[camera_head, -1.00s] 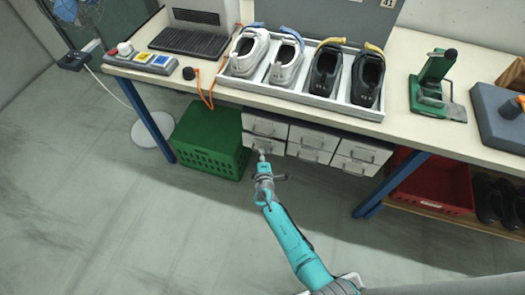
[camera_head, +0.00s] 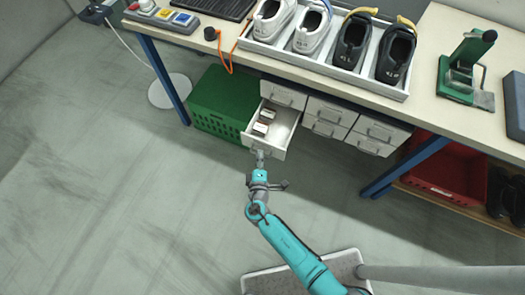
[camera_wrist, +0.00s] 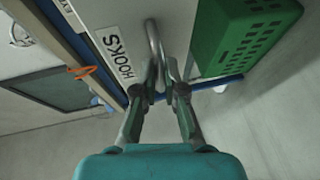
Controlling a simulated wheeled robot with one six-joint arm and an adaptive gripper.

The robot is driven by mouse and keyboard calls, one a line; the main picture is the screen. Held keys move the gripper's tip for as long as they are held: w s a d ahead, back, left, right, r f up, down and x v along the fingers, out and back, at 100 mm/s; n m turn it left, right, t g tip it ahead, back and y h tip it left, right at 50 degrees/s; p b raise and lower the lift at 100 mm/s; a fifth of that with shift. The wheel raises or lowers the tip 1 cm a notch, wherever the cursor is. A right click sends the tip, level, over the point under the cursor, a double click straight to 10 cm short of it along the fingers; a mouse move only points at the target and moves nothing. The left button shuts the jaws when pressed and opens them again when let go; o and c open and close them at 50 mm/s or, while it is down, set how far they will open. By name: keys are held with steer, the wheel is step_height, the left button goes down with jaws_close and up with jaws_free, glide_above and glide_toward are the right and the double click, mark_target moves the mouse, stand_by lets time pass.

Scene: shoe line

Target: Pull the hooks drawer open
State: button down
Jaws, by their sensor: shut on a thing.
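The hooks drawer (camera_head: 282,131) is the lower left drawer of the white unit under the bench. It stands pulled out, and small boxes (camera_head: 264,122) show inside it. In the wrist view its white front carries a label reading HOOKS (camera_wrist: 119,55) beside a metal bar handle (camera_wrist: 153,45). My gripper (camera_head: 260,158) is at the drawer's front in the head view. In the wrist view my gripper (camera_wrist: 160,72) is shut on that handle. The exact contact at the fingertips is small and partly hidden.
A green crate (camera_head: 215,110) stands on the floor just left of the open drawer. The other drawers (camera_head: 326,121) are shut. Blue bench legs (camera_head: 165,80) and a red bin (camera_head: 447,170) flank the unit. The floor in front is clear.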

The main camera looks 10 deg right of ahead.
steer(key=shift+s+a, duration=0.1)
steer(key=c, duration=1.2)
jaws_free()
steer(key=shift+c, duration=0.2)
steer(key=v, duration=1.2)
steer(key=shift+f, duration=0.1)
